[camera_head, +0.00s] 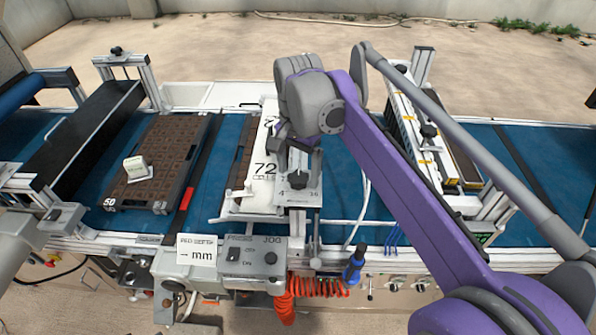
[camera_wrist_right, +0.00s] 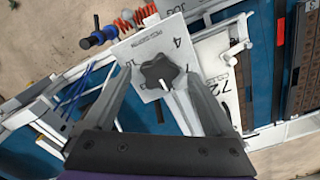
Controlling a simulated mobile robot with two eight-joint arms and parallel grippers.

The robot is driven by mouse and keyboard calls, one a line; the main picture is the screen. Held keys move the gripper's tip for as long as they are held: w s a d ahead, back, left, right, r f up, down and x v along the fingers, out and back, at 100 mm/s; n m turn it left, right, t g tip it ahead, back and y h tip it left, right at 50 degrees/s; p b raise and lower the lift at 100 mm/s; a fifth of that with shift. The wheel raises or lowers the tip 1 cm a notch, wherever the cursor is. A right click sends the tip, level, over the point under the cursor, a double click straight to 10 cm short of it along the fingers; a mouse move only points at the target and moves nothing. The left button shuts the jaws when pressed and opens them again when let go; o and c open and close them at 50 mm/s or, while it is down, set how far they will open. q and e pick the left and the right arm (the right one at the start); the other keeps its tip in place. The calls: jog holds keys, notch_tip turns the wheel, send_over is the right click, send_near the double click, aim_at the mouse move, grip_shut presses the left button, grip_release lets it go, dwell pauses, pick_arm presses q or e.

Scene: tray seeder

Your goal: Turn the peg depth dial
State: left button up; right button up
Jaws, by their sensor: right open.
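The peg depth dial is a black lobed knob (camera_head: 298,180) on a pale plate (camera_head: 306,198) marked with numbers, "4" and "16" among them. In the right wrist view the knob (camera_wrist_right: 160,72) stands between the two fingertips, and the plate (camera_wrist_right: 148,48) lies behind it. My right gripper (camera_head: 299,158) is open above the dial, with its fingers pointing down. In the right wrist view its fingers (camera_wrist_right: 153,82) are spread on either side of the knob, with gaps showing. Contact is not visible.
A brown cell tray (camera_head: 120,196) holding a small white block (camera_head: 136,168) lies on the blue belt (camera_head: 222,160) at left. A "mm" sign (camera_head: 196,250), a jog box (camera_head: 252,257), an orange coiled hose (camera_head: 318,287) and a blue-handled tool (camera_head: 354,266) sit along the front edge.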

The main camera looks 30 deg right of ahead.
jog(key=shift+s+f, duration=0.1)
jog(key=shift+f, duration=0.2)
jog(key=shift+c, duration=0.9)
jog(key=c, duration=1.2)
